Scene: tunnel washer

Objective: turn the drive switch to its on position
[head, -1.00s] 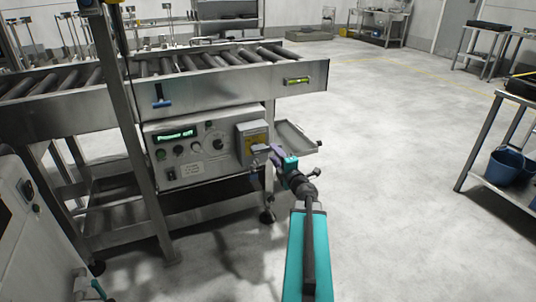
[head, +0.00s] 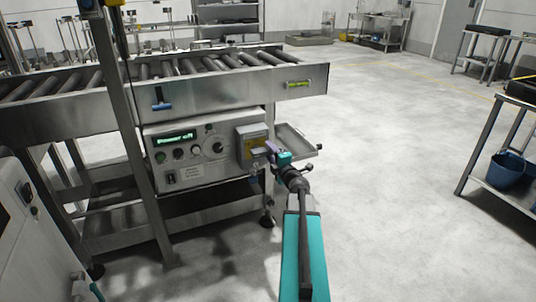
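A grey control panel (head: 190,171) is on the front of the roller conveyor in the head view. Its green display (head: 175,138) reads "Power off". A grey box with a yellow face (head: 254,138) is at the panel's right end, with a grey handle-like part on its front. I cannot read its label or tell whether it is the drive switch. A round knob (head: 219,148) and small buttons sit to its left.
The conveyor (head: 220,84) runs above the panel. A small metal tray (head: 300,143) sticks out right behind my gripper. A steel upright (head: 125,125) stands left of the panel. A table with a blue bucket (head: 507,172) is at right. The floor between is clear.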

